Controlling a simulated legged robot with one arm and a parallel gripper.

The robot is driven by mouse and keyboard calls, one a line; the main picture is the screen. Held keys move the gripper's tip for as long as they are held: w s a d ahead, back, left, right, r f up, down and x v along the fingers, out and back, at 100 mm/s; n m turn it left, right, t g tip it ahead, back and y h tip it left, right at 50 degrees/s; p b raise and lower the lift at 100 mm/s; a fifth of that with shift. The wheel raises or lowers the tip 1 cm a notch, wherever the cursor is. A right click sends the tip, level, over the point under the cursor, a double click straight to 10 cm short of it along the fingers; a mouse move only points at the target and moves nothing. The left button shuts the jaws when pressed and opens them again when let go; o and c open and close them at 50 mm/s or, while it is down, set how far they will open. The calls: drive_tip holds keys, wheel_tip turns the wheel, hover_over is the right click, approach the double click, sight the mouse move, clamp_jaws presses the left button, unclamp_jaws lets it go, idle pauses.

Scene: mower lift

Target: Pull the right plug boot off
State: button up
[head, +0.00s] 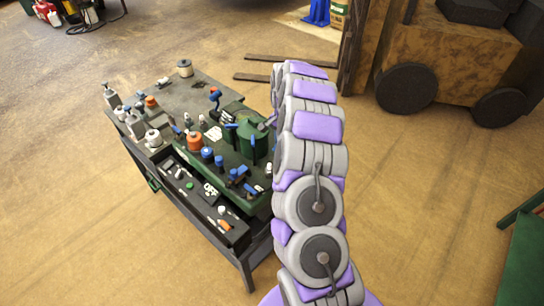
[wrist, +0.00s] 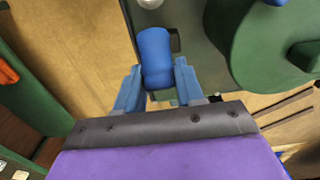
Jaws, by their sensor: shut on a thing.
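A blue, rounded plug boot (wrist: 155,52) stands out in the middle of the wrist view, by the edge of the mower's grey-green body (wrist: 187,30). My gripper (wrist: 157,82) has its two blue fingers on either side of the boot's near end and is shut on it. The boot's far end still lies over the mower body; whether it is seated there I cannot tell. In the head view my arm covers the right end of the green mower (head: 262,204), and the boot and gripper cannot be made out clearly there.
A large green round housing (wrist: 262,50) stands right of the boot. In the head view, a dark workbench (head: 200,98) carries bottles, cans and several blue-topped parts, with an open drawer (head: 196,190) in front.

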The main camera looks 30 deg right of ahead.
drive_tip(key=shift+w+d, duration=0.3)
drive_tip(key=shift+d, duration=0.45)
drive_tip(key=shift+w+d+f+p, duration=0.2)
drive_tip(key=shift+w+d, duration=0.05)
drive_tip(key=shift+d, duration=0.35)
drive_tip(key=shift+w+d+f+p, duration=0.2)
drive_tip(key=shift+d, duration=0.4)
drive_tip(key=o, duration=0.7)
drive_tip(key=shift+c, duration=0.2)
drive_tip(key=shift+o, duration=0.2)
drive_tip(key=shift+r, duration=0.1)
wheel_tip(320, 180, up, 7)
drive_tip(key=p, duration=0.2)
